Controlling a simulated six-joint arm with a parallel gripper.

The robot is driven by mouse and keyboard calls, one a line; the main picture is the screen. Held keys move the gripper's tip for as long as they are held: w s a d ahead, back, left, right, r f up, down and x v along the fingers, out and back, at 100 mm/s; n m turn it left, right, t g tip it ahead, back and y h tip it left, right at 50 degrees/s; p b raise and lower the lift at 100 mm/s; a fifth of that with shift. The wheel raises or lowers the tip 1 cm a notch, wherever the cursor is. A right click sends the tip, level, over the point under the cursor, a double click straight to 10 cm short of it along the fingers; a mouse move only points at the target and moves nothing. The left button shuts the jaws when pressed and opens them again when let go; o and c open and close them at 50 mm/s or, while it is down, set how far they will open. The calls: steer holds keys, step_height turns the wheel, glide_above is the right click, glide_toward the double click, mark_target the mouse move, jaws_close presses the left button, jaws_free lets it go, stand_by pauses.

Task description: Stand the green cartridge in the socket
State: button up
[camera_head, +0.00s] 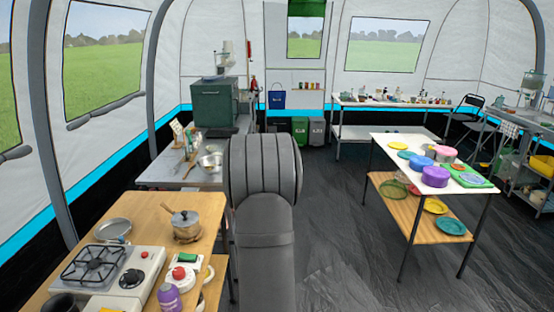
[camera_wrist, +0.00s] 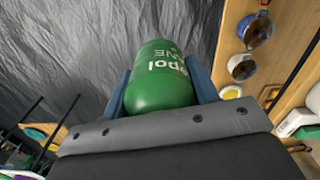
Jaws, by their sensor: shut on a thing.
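The green cartridge (camera_wrist: 160,92) fills the middle of the wrist view, a rounded green cylinder with white lettering. My gripper (camera_wrist: 163,76) is shut on it, with one blue finger on each side. The cartridge hangs above the dark floor, apart from the table. In the head view my grey arm stands in the middle and hides the gripper and the cartridge. I cannot make out a socket for certain in either view.
A wooden table (camera_head: 203,220) at left holds a gas stove (camera_head: 97,268), a pot (camera_head: 185,224), a pan (camera_head: 113,229) and a purple bottle (camera_head: 169,297). A white table (camera_head: 393,163) with coloured dishes stands at right. Dark floor (camera_head: 335,215) between is clear.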

steer(key=w+d+f+m, duration=0.1)
steer(key=d+f+m, duration=0.1)
steer(key=d+f, duration=0.15)
steer(key=s+a+r+n, duration=0.1)
steer(key=a+r+n, duration=0.3)
steer(key=a, duration=0.5)
steer(key=s+a+r+n, duration=0.1)
steer(key=a+r, duration=0.6)
steer(key=a, duration=0.3)
steer(key=s+a+r+n, duration=0.1)
steer(key=a+r+n, duration=0.3)
steer(key=a, duration=0.5)
steer(key=s+a+r, duration=0.1)
steer(key=s+a, duration=1)
steer(key=s, duration=0.3)
steer(key=shift+m, duration=0.4)
steer(key=s+a+f, duration=0.2)
steer(key=a, duration=0.1)
steer(key=s+a+f, duration=0.2)
steer(key=a, duration=0.1)
steer(key=s+a+f, duration=0.2)
steer(key=a, duration=0.1)
steer(key=shift+s+a+f, duration=0.15)
steer(key=shift+a+f, duration=0.05)
steer(key=shift+f, duration=0.1)
steer(key=shift+s+a+f, duration=0.2)
steer(key=shift+f, duration=1.95)
